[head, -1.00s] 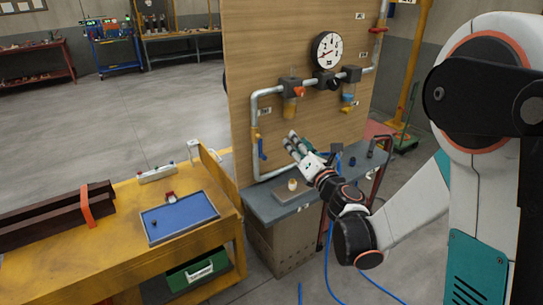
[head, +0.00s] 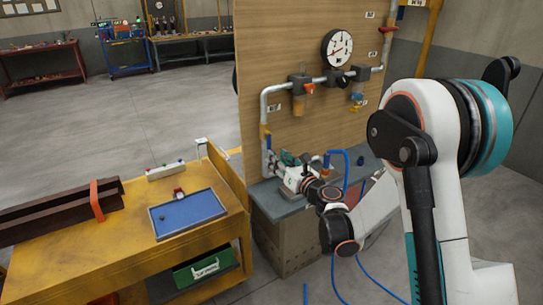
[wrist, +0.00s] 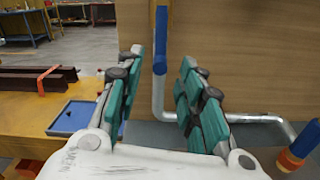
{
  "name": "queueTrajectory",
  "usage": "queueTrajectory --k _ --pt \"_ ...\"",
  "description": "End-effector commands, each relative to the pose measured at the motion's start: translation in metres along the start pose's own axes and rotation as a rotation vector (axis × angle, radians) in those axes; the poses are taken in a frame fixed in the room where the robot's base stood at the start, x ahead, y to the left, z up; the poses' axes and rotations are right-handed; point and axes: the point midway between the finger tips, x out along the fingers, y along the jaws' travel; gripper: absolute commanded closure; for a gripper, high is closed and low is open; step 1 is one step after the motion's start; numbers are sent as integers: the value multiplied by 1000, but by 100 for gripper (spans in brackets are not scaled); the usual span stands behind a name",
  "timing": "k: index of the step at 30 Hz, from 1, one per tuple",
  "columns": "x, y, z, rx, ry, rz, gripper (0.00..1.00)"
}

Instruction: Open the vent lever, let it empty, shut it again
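A blue lever (head: 268,142) hangs along the left vertical pipe (head: 264,115) on the wooden board. In the wrist view the blue lever (wrist: 160,52) hangs straight down, between my fingers and apart from both. I cannot read a label that marks it as the vent. My gripper (head: 284,160) is low in front of the board, close to this pipe. In the wrist view my gripper (wrist: 161,62) has its teal fingers wide apart, with nothing held. The round gauge (head: 337,48) is above; its reading is too small to tell.
An orange lever (head: 309,88) and a blue-topped fitting (head: 357,97) sit higher on the pipework. A red handle (head: 387,29) is at upper right. A grey bench top (head: 268,197) lies under my gripper. A yellow bench (head: 120,245) with a blue tray (head: 188,214) stands left.

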Motion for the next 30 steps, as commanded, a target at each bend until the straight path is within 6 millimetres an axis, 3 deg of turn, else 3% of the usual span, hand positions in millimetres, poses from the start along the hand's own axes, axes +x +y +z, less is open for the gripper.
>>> queueTrajectory --k 3,9,21,26,30 --pt "21 0 -1 0 0 2 65" --pt "43 0 -1 1 0 0 65" --pt "49 0 0 1 0 0 65" --pt "49 0 0 1 0 0 100" --pt "49 0 1 2 -1 -1 100"
